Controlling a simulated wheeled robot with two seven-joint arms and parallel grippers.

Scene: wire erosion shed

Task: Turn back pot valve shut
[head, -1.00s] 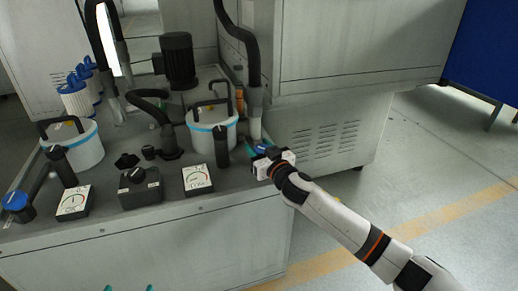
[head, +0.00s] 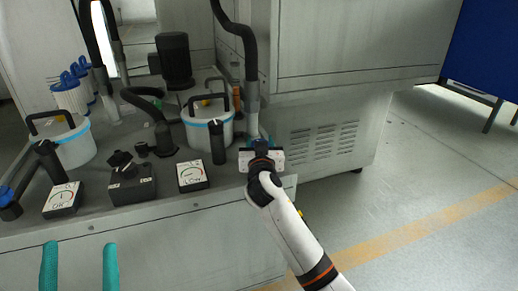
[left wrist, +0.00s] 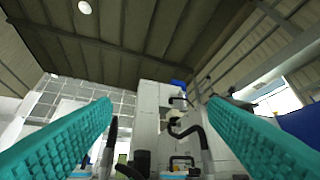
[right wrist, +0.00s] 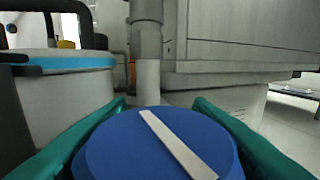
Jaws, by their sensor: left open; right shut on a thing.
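A round blue valve knob (right wrist: 160,148) with a white stripe across its top fills the lower middle of the right wrist view. The stripe runs diagonally, from upper left to lower right. My right gripper (head: 256,144) is shut on this knob, with one teal finger on each side. In the head view it is at the right front corner of the bench, and my gripper mostly hides the knob. My left gripper (head: 79,250) is open and empty in front of the bench; its two teal fingers (left wrist: 158,110) are wide apart in the left wrist view.
Two white pots (head: 208,131) (head: 74,146) with black handles stand on the bench. Gauge boxes (head: 192,175) (head: 62,199) and a black switch box (head: 132,186) line its front. Another blue knob (head: 7,196) is at the far left. A grey pipe (head: 252,105) rises behind my right gripper.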

